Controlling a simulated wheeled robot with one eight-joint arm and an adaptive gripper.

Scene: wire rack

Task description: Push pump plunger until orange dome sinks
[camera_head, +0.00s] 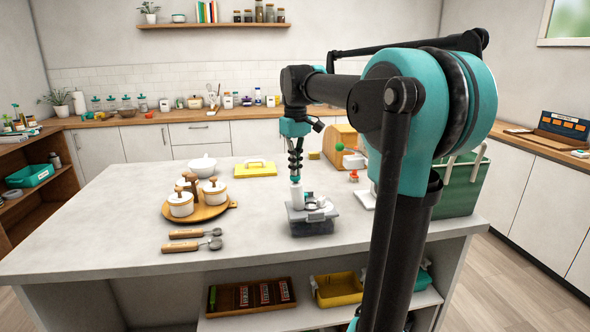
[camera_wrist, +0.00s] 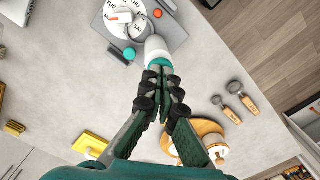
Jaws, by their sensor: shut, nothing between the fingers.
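My gripper (camera_head: 296,178) is shut and empty, pointing down at the white pump plunger (camera_head: 297,196) of a grey device (camera_head: 313,227) on the island. In the wrist view, the shut fingertips (camera_wrist: 163,70) are at the plunger's teal-and-white end (camera_wrist: 156,50). I cannot tell whether they touch it. A small orange dome (camera_wrist: 157,13) shows on the grey base beside a white dial with day names (camera_wrist: 125,17); it is raised or sunk, I cannot tell which. A teal knob (camera_wrist: 130,54) also sits at the base's edge.
Left on the island (camera_head: 110,220) are a round wooden board (camera_head: 222,208) with white pots and two wooden-handled scoops (camera_head: 192,240). Behind are a yellow board (camera_head: 256,169) and a white bowl (camera_head: 203,165). A green bin (camera_head: 462,190) stands at the right.

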